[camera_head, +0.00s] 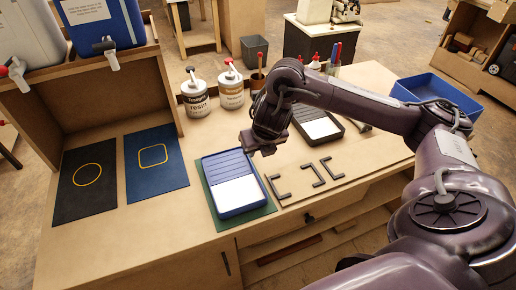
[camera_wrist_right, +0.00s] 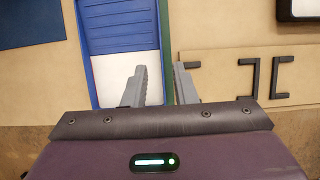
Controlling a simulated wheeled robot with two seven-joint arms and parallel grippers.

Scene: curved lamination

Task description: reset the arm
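My right arm reaches in from the right in the head view, bent at the elbow, over the wooden workbench (camera_head: 110,225). My right gripper (camera_wrist_right: 160,68) shows in the wrist view with its two grey fingers apart and nothing between them. In the head view the right gripper (camera_head: 262,146) hangs above the bench, near the upper right edge of a blue tray (camera_head: 229,213) with a white lower section. The tray also shows beyond the fingers in the wrist view (camera_wrist_right: 92,75). My left gripper is in neither view.
The tray lies on a green mat (camera_head: 262,211). Black brackets (camera_head: 318,176) lie to its right, and a dark tray (camera_head: 335,136) is behind my arm. Resin cans (camera_head: 195,100) stand at the back. Dark mats (camera_head: 70,200) lie left. A blue bin (camera_head: 440,90) is at right.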

